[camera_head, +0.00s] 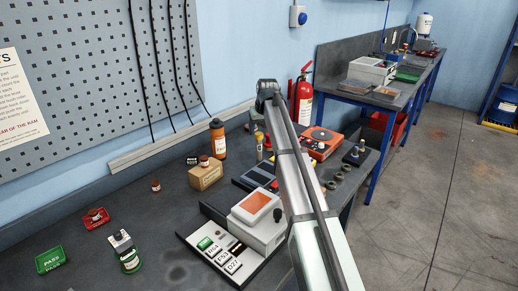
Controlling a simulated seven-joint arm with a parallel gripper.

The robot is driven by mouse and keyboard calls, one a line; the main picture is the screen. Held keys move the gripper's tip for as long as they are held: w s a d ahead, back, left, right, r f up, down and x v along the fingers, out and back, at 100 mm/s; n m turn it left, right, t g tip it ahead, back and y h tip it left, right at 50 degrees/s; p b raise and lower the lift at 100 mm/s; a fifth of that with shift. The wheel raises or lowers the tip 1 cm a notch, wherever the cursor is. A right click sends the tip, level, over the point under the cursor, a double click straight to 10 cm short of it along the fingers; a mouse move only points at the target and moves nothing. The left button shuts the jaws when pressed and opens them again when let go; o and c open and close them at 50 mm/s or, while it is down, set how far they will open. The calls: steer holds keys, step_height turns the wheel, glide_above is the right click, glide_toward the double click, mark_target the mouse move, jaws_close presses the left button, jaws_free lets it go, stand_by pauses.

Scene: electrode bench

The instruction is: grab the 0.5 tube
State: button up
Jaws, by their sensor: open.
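No label reading 0.5 is legible, so I cannot tell which item is the 0.5 tube. A slim yellow tube-like item (259,147) stands near the back of the bench, left of my arm. A small dark, red-brown capped vial (156,186) stands alone on the bench. Another small vial (204,160) is at a cardboard box (205,176). A green-banded vial (130,261) stands at the front left. My arm rises across the middle to a dark joint; its fingers cannot be made out and may be hidden behind it.
A white device with an orange panel (256,201) sits behind a labelled rack (218,256). A red tray (96,218) and green PASS tray (49,260) lie left. An orange bottle (217,139) stands near the wall. An orange-topped device (320,138) is right of my arm. Bench between the trays and box is mostly clear.

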mark_target(259, 134)
steer(key=shift+s+x, duration=0.2)
steer(key=shift+x, duration=1.15)
steer(key=shift+s+x, duration=0.15)
steer(key=shift+x, duration=1.2)
steer(key=shift+a+f, duration=0.1)
jaws_close()
